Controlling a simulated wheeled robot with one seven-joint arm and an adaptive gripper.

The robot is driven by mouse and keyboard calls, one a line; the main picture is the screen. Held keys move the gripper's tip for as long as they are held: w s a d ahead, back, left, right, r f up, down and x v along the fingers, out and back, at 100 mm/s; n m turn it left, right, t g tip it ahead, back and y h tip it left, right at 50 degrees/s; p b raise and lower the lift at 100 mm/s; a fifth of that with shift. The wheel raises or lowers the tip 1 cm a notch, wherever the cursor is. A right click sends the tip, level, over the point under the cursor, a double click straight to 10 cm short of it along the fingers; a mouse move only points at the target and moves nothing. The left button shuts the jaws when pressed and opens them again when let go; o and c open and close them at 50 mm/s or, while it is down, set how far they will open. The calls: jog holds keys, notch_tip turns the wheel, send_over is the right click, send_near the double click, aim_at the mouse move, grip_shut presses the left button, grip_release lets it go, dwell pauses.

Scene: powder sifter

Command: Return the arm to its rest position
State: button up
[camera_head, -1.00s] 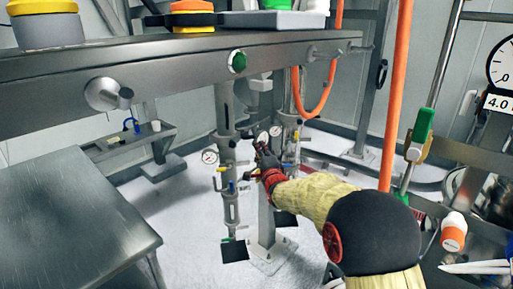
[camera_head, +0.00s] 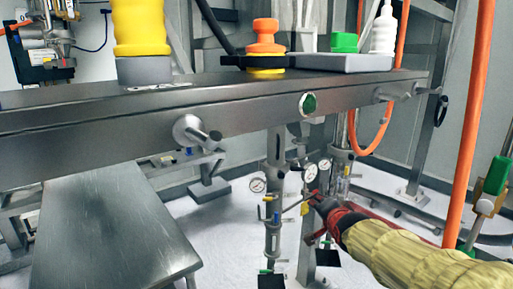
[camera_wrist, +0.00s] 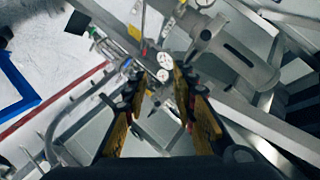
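My gripper (camera_head: 314,200) is at the end of my yellow-sleeved arm, in the lower right of the head view. It is in front of the pipes and gauges below the steel bench. In the wrist view my gripper (camera_wrist: 158,98) shows two fingers spread apart, with nothing visible between them. A white gauge (camera_wrist: 165,61) and metal pipework appear beyond the fingertips; I cannot tell how far they are from the fingers.
A steel bench (camera_head: 240,108) crosses the head view, holding a yellow container (camera_head: 142,28), an orange-topped item (camera_head: 265,38) and a grey tray (camera_head: 345,63). A vertical pipe assembly (camera_head: 272,235) stands below. An orange hose (camera_head: 470,130) hangs at right. A lower steel table (camera_head: 105,230) is at left.

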jog(key=s+f+n+g, duration=0.2)
jog(key=s+n, duration=0.1)
jog(key=s, duration=0.9)
jog(key=s+a+f+n+g, duration=0.1)
jog(key=s+f+n+g, duration=0.2)
jog(key=s, duration=0.9)
jog(key=s+f+n+g, duration=0.2)
jog(key=s+n, duration=0.3)
jog(key=s, duration=0.7)
jog(key=shift+s+a+f, duration=0.25)
jog(key=shift+s+f, duration=0.1)
jog(key=shift+f, duration=0.4)
jog(key=shift+a, duration=0.1)
